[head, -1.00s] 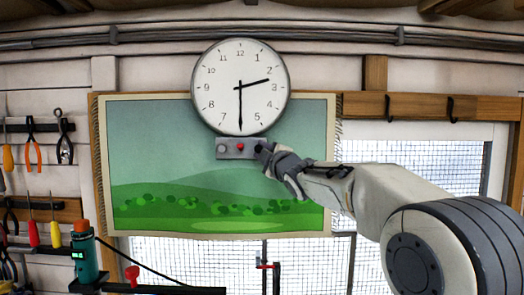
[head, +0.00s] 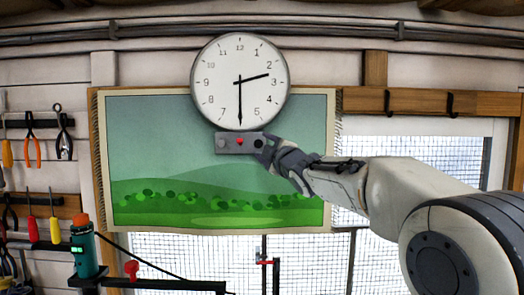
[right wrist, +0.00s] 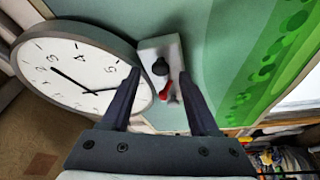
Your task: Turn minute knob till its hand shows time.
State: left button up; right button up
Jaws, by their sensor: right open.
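A round white wall clock (head: 222,92) shows its long hand pointing straight down at 6 and its short hand between 2 and 3. Below it, a small grey panel (head: 231,151) carries a grey knob (head: 222,143), a red button (head: 240,141) and a black knob (head: 258,143). My right gripper (head: 267,151) is open just right of the black knob. In the right wrist view, the black knob (right wrist: 160,66) shows between the spread, empty fingers, with the red button (right wrist: 164,92) behind it. Whether a finger touches the knob cannot be told. My left gripper is out of view.
A landscape hanging (head: 150,150) is behind the panel. Pliers and screwdrivers (head: 33,230) hang at the left, and a green device (head: 84,252) is at lower left. Two hooks (head: 450,105) are on the rail at the right. The space in front of the hanging's left half is clear.

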jog(key=b+v, duration=0.2)
jog(key=v, duration=0.6)
jog(key=shift+s+b, duration=0.2)
jog(key=shift+b, duration=0.2)
jog(key=shift+d+f, duration=0.1)
jog(key=shift+d, duration=0.05)
jog(key=s+a+f+m+g+h+b, duration=0.15)
jog(key=s+f+m+g, duration=0.45)
jog(key=f, duration=0.8)
jog(key=s+a+f+m+g+h, duration=0.25)
jog(key=s+f, duration=0.55)
jog(key=f, duration=0.6)
jog(key=s+d+f+m+g+h, duration=0.1)
jog(key=s+d+f+g, duration=0.1)
jog(key=s+f+g, duration=0.3)
jog(key=s+d+f+m+g+h+b, duration=0.1)
jog(key=s+f+g, duration=0.3)
jog(key=s+f, duration=0.7)
jog(key=s+d+m, duration=0.1)
jog(key=s, duration=0.8)
jog(key=shift+f+g, duration=0.2)
jog(key=shift+g, duration=0.15)
